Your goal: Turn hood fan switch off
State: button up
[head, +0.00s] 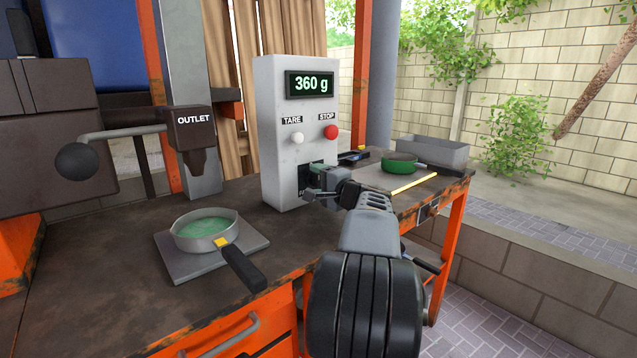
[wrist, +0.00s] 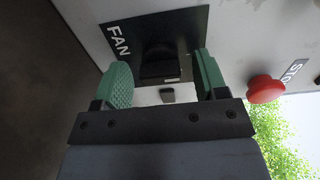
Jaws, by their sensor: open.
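The hood fan switch (wrist: 160,64) is a dark piece on a black plate (wrist: 187,22) lettered FAN, in the wrist view. The plate is on the lower front of a grey control box (head: 267,140). My gripper (wrist: 163,80) is open, with its two green fingers on either side of the switch. I cannot tell whether they touch it. In the head view my gripper (head: 322,178) is in front of the box's lower face and hides most of the switch plate. The switch's on or off position cannot be made out.
Above the plate are a white TARE button (head: 298,137), a red STOP button (head: 330,132) and a display (head: 309,84) reading 360 g. A pan (head: 206,231) stands on a plate at left. A green dish (head: 399,164) and grey bin (head: 432,151) are at right.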

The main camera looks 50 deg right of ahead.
jog(key=s, duration=0.4)
jog(key=s+a+p, duration=0.1)
jog(key=s, duration=0.8)
jog(key=shift+s+a, duration=0.3)
jog(key=shift+s, duration=0.1)
